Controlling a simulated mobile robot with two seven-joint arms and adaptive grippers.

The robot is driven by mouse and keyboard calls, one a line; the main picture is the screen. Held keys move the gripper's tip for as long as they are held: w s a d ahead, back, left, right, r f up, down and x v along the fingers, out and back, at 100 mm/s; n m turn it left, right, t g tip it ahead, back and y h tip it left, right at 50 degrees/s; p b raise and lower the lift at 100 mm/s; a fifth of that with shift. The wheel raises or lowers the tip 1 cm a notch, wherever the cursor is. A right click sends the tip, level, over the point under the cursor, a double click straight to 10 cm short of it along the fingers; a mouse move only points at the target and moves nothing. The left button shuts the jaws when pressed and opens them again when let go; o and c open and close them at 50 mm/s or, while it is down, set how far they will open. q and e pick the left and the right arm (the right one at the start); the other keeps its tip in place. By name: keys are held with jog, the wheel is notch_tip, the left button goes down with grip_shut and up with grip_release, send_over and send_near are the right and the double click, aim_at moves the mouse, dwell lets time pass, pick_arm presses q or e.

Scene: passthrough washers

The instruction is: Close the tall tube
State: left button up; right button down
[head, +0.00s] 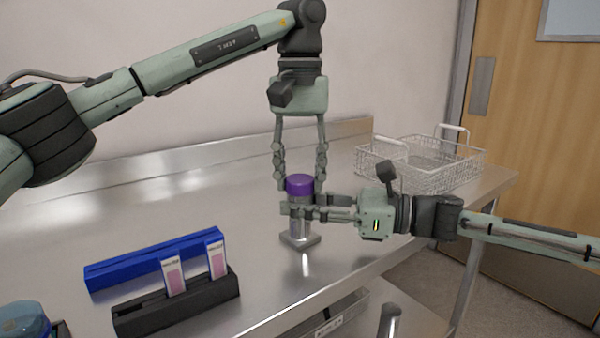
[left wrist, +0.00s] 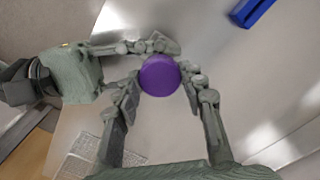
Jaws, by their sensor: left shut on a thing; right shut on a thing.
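The tall tube (head: 299,226) stands upright on a small grey base (head: 300,243) on the steel table. Its purple cap (head: 299,184) is on top of it, and the cap also shows from above in the left wrist view (left wrist: 160,75). My left gripper (head: 301,180) points straight down from above, with its fingers shut on the purple cap from both sides. My right gripper (head: 298,210) comes in level from the right and is shut on the tube just below the cap. Its fingers hide part of the tube. Whether the cap is fully seated cannot be told.
A wire basket (head: 432,176) stands at the back right. A blue rack (head: 107,275) and a black rack (head: 143,320) with two labelled slides (head: 173,276) stand at the front left. A blue-lidded container (head: 24,318) shows at the lower left corner. The table between is clear.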

pick_arm(q)
jog(key=m, duration=0.6)
jog(key=shift+m, duration=0.3)
jog(key=o, duration=1.3)
jog(key=shift+r, duration=2.25)
jog(key=shift+c, duration=0.5)
